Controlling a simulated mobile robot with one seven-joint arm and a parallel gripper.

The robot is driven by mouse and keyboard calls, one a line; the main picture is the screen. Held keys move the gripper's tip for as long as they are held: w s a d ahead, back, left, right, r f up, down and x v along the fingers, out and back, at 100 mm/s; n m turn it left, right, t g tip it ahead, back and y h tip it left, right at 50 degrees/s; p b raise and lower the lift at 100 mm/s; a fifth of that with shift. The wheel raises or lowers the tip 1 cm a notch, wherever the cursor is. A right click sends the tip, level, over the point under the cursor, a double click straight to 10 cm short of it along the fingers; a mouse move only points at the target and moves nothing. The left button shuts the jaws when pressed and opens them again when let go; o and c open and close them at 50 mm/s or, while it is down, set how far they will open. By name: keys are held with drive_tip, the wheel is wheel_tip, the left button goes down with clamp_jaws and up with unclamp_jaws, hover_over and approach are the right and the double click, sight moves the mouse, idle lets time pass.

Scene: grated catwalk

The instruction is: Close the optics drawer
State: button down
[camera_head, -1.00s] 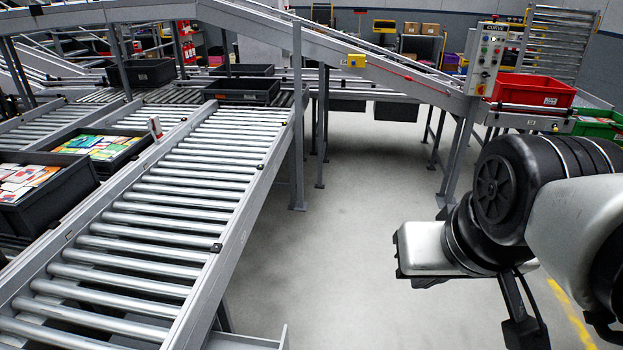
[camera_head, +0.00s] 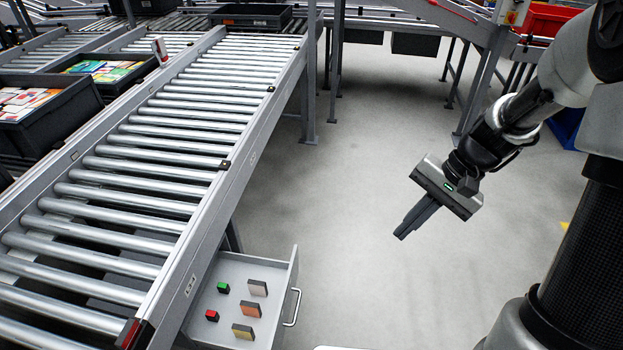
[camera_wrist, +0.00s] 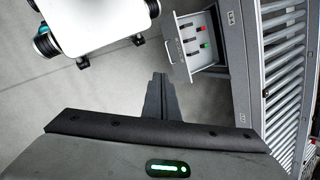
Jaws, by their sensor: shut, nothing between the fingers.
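The optics drawer (camera_head: 270,334) stands pulled out below the side of the roller conveyor. Its bar handle (camera_head: 293,307) is on the front panel, facing right. Inside lie a green block, a red block and several tan, orange and yellow pieces. The drawer also shows open in the wrist view (camera_wrist: 178,64), beyond and to the right of my fingers. My gripper (camera_head: 402,235) is shut and empty, in the air over the floor to the right of the drawer and apart from it. Its fingers (camera_wrist: 160,98) also show together in the wrist view.
The roller conveyor (camera_head: 150,180) runs along the left, above the drawer. Dark bins (camera_head: 45,115) with colourful packets stand beyond it. Conveyor legs (camera_head: 308,110) stand behind. The grey floor (camera_head: 350,200) between drawer and gripper is clear.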

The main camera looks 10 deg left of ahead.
drive_tip(key=s+a+f+m+g+y+b, duration=0.1)
drive_tip(key=a+f+m+y+b, duration=0.15)
drive_tip(key=f, duration=0.85)
drive_tip(key=a+f+m+g+y+b, duration=0.1)
drive_tip(key=f+m+y+b, duration=0.25)
drive_tip(key=f, duration=0.65)
drive_tip(key=m+t+y+b, duration=0.4)
drive_tip(key=m+y+b, duration=0.1)
drive_tip(key=m+y, duration=0.2)
approach(283, 302)
drive_tip(key=a, duration=0.2)
drive_tip(key=a+b, duration=0.1)
drive_tip(key=a, duration=0.3)
drive_tip(key=shift+w+a+f+b, duration=0.2)
drive_tip(key=shift+w+a+b, duration=0.05)
drive_tip(key=shift+b, duration=0.15)
